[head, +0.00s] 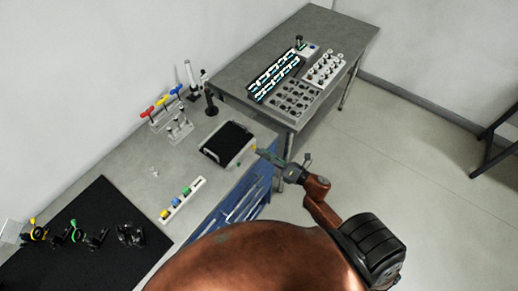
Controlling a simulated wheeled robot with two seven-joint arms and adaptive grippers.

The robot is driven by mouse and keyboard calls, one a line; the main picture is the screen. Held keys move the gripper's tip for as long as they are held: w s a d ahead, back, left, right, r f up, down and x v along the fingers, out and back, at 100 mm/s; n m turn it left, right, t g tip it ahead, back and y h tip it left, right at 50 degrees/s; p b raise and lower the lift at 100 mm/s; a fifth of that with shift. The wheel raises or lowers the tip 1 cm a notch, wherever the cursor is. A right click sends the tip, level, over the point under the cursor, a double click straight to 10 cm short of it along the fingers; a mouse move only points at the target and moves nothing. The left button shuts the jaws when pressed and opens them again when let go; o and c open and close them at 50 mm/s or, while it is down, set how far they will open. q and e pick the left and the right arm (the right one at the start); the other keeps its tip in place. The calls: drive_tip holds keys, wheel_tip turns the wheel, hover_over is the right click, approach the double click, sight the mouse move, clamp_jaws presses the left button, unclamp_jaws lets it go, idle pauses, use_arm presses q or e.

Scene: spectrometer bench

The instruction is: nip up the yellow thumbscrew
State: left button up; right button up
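My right gripper (282,155) is over the bench's right edge, beside the black tray and well away from the holder. Its fingers look spread apart, with nothing seen between them. My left gripper is not in view.
A black-lined tray (205,153) stands beyond the holder. Coloured T-handles (162,100) stand in a rack at the back, near dark posts (210,104). Optical mounts stand on the black mat (100,205). A second table (245,62) bears racks. Bench around the holder is mostly clear.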

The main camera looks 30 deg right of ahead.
sight(254, 147)
drive_tip(key=shift+x, duration=1.4)
drive_tip(key=shift+c, duration=0.3)
clamp_jaws()
